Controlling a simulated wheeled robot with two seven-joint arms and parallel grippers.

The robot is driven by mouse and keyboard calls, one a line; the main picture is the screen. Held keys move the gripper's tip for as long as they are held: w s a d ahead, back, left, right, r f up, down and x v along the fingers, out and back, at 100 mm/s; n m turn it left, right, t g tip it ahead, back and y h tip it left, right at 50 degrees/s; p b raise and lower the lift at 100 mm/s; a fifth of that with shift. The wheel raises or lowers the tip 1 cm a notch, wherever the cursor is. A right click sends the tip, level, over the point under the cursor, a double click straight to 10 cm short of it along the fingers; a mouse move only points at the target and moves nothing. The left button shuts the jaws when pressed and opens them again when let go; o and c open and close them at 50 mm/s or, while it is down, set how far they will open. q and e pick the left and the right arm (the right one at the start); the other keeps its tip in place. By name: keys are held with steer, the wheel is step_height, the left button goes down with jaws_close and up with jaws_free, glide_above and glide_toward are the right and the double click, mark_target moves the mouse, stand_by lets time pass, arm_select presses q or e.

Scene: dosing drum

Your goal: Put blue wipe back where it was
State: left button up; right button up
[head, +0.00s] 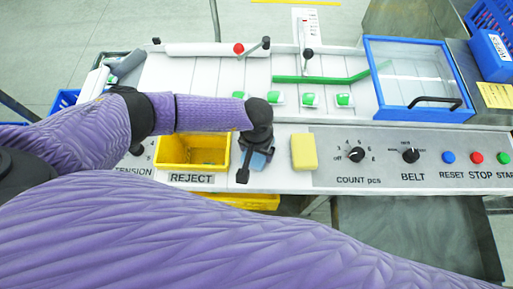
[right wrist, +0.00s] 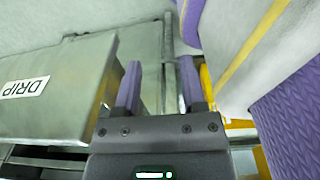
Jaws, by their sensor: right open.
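The blue wipe (head: 259,160) shows as a small blue patch on the white front ledge, right of the yellow REJECT bin. My left gripper (head: 245,173) is directly over it and hides most of it. I cannot tell whether the jaws are closed on the wipe or whether it touches the ledge. My right gripper (right wrist: 160,88) is open and empty in the right wrist view, with its two fingers apart. It is outside the head view.
The REJECT bin (head: 170,152) stands left of the left gripper. A yellow block (head: 304,152) lies close on the right, before the COUNT knob (head: 355,155). Several green-and-white items (head: 309,99) sit on the belt behind. A DRIP-labelled grey surface (right wrist: 60,95) is beside the right gripper.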

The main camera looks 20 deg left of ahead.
arm_select(q)
steer(key=shift+o, duration=0.5)
steer(key=shift+r+p, duration=0.3)
step_height(320, 180, up, 12)
steer(key=p, duration=0.2)
steer(key=shift+f, duration=0.15)
